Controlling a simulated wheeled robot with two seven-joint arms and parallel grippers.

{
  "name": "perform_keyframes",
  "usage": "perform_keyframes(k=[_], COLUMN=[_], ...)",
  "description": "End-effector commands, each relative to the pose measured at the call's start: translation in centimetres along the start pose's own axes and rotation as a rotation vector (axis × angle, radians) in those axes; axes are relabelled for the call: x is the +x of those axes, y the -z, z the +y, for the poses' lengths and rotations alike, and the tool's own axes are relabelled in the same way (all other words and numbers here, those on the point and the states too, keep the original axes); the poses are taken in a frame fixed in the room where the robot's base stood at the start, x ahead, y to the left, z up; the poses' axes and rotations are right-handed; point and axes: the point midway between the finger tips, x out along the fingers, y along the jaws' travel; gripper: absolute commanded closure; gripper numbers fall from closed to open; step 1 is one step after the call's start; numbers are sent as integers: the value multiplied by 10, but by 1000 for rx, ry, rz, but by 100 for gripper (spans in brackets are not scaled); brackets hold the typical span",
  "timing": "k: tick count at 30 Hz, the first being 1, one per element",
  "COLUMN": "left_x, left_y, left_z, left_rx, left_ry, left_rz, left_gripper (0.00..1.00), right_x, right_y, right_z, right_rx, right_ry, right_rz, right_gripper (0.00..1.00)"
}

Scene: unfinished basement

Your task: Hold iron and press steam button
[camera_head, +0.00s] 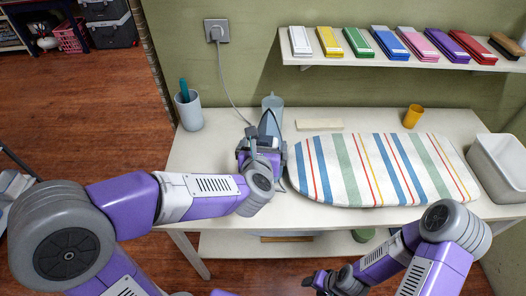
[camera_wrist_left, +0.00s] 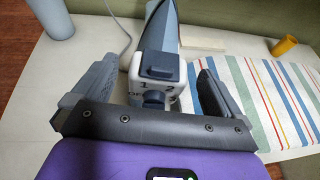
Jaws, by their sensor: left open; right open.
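The iron (camera_head: 269,124) is grey and white and stands on the table left of the ironing board. In the left wrist view the iron (camera_wrist_left: 160,62) lies between my two fingers, with a dark button and printed marks on its near end. My left gripper (camera_head: 262,147) is open around this end, with gaps visible at both sides; the fingers (camera_wrist_left: 150,85) do not appear closed on it. The arm hides much of the iron in the head view. My right gripper (camera_head: 318,281) is open and empty, low in front of the table.
A striped ironing board (camera_head: 375,168) covers the table's right part. A grey cup (camera_head: 189,112), an orange cup (camera_head: 412,116) and a white bin (camera_head: 497,165) stand around it. The cord (camera_head: 226,85) runs to a wall outlet (camera_head: 216,32).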

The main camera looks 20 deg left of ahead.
Motion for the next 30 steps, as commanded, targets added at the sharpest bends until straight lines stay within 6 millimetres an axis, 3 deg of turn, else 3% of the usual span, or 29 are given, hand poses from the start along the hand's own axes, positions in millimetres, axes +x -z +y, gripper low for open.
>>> perform_keyframes(k=[9,21,30], left_x=[45,53,52], left_y=[2,1,1], left_z=[0,0,0], left_rx=[0,0,0], left_ry=[-1,1,1], left_rz=[2,1,1], left_gripper=[0,0,46], right_x=[9,9,9], right_y=[0,0,0], right_z=[3,4,4], right_rx=[0,0,0], right_ry=[0,0,0], right_rz=[0,0,0], right_gripper=[47,47,47])
